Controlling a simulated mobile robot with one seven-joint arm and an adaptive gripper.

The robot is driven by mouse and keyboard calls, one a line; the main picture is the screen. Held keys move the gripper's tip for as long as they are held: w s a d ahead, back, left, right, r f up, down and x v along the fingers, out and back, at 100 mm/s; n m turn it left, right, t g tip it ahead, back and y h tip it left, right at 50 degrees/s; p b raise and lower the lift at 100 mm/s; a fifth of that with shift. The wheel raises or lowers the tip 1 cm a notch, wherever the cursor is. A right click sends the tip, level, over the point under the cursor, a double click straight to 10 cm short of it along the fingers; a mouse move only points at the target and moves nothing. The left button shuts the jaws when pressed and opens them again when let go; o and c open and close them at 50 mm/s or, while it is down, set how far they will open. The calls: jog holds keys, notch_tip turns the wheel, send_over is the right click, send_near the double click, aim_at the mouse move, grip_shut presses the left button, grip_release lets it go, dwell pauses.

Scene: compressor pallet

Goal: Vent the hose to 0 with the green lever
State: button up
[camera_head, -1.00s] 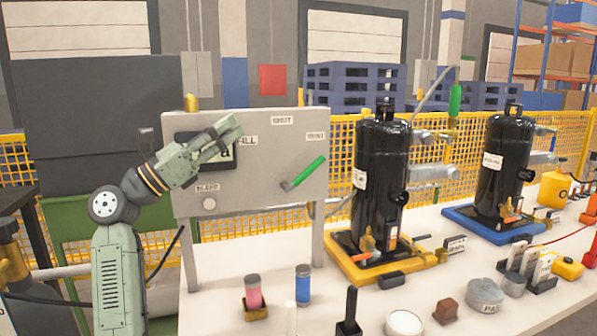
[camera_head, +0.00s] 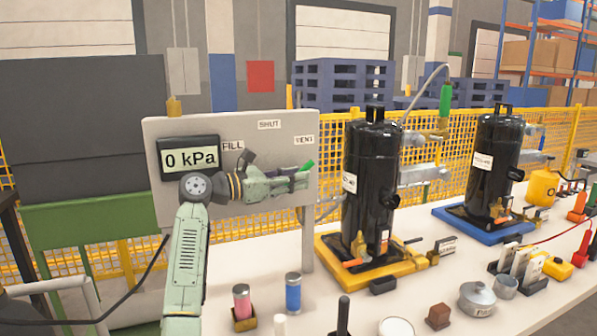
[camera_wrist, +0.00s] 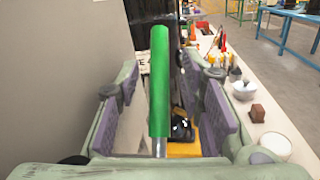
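The green lever (camera_head: 308,165) sits on the grey panel (camera_head: 240,128), its tip pointing up and right toward the VENT label (camera_head: 304,140). My gripper (camera_head: 297,180) is at the lever and covers most of it in the head view. In the wrist view the green lever (camera_wrist: 159,80) stands between my two open fingers, with a gap showing on each side. The gauge (camera_head: 190,158) on the panel reads 0 kPa. The lever's pivot is hidden by my gripper in the head view.
A black tank (camera_head: 372,175) on a yellow tray stands right of the panel, and a second black tank (camera_head: 494,160) on a blue tray stands farther right. Pink (camera_head: 241,300) and blue (camera_head: 293,292) cylinders and several small items stand on the white table below.

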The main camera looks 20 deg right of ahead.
jog(key=shift+w+d, duration=0.15)
jog(key=shift+d, duration=0.6)
jog(key=shift+c, duration=0.5)
grip_shut()
